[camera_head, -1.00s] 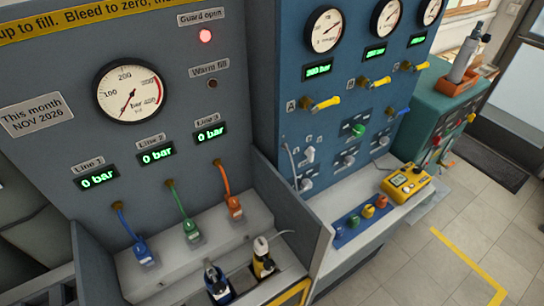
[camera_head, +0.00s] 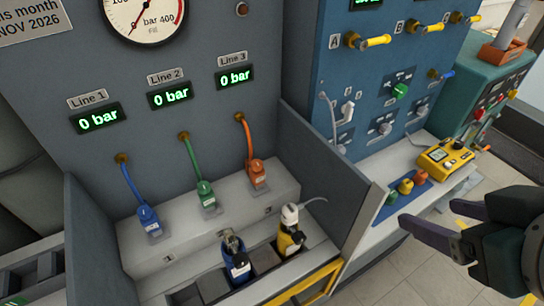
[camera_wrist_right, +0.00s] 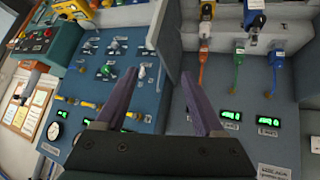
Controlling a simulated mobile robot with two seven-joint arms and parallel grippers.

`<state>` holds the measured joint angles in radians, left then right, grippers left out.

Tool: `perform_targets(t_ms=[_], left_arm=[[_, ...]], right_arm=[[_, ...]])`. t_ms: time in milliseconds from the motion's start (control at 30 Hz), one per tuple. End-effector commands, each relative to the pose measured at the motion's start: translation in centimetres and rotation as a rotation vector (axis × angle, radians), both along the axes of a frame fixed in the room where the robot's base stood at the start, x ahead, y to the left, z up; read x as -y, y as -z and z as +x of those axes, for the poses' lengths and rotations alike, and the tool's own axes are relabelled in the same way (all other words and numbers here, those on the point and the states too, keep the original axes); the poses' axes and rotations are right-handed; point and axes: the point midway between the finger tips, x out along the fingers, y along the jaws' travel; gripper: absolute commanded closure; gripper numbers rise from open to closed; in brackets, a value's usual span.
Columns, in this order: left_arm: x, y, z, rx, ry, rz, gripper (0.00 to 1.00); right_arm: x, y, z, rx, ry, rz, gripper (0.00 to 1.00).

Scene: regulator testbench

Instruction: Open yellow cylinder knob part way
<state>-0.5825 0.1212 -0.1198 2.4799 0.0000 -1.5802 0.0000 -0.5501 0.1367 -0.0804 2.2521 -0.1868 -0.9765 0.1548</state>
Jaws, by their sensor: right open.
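The yellow cylinder (camera_head: 290,240) stands upright in the right slot of the fill bay, with a pale fitting and knob (camera_head: 289,214) on top and a white hose leading off to the right. It also appears at the top of the right wrist view (camera_wrist_right: 206,12), upside down. My right gripper (camera_head: 435,214) is at the right of the head view, open and empty, well to the right of the yellow cylinder and apart from it. Its two fingers (camera_wrist_right: 158,75) frame the panels in the right wrist view. My left gripper is not in view.
A blue cylinder (camera_head: 236,262) stands in the slot to the left. A grey side wall (camera_head: 325,170) rises between the bay and the blue panel. Blue, green and orange hose connectors (camera_head: 258,175) sit behind. A yellow device (camera_head: 444,157) lies on the right bench.

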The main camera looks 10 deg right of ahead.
Motion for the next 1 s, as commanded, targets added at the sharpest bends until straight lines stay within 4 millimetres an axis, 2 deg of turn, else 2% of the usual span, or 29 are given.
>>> perform_targets(t_ms=[33,100,400,700,833,900,1000], left_arm=[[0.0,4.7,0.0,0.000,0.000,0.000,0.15],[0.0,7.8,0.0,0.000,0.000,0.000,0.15],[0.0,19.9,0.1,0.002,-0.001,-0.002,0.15],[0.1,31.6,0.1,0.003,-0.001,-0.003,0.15],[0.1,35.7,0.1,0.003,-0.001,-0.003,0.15],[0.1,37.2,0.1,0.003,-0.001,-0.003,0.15],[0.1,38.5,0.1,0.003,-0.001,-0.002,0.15]], right_arm=[[0.4,4.6,0.9,0.051,0.002,-0.011,0.30],[0.8,7.2,2.1,0.131,-0.002,-0.024,0.30],[0.8,17.3,5.7,0.436,-0.093,-0.049,0.30],[-1.7,27.4,6.6,0.675,-0.280,-0.011,0.30],[-3.1,31.2,6.1,0.748,-0.373,0.024,0.30],[-3.8,32.6,5.8,0.775,-0.414,0.042,0.30],[-4.5,33.8,5.4,0.803,-0.458,0.064,0.30]])
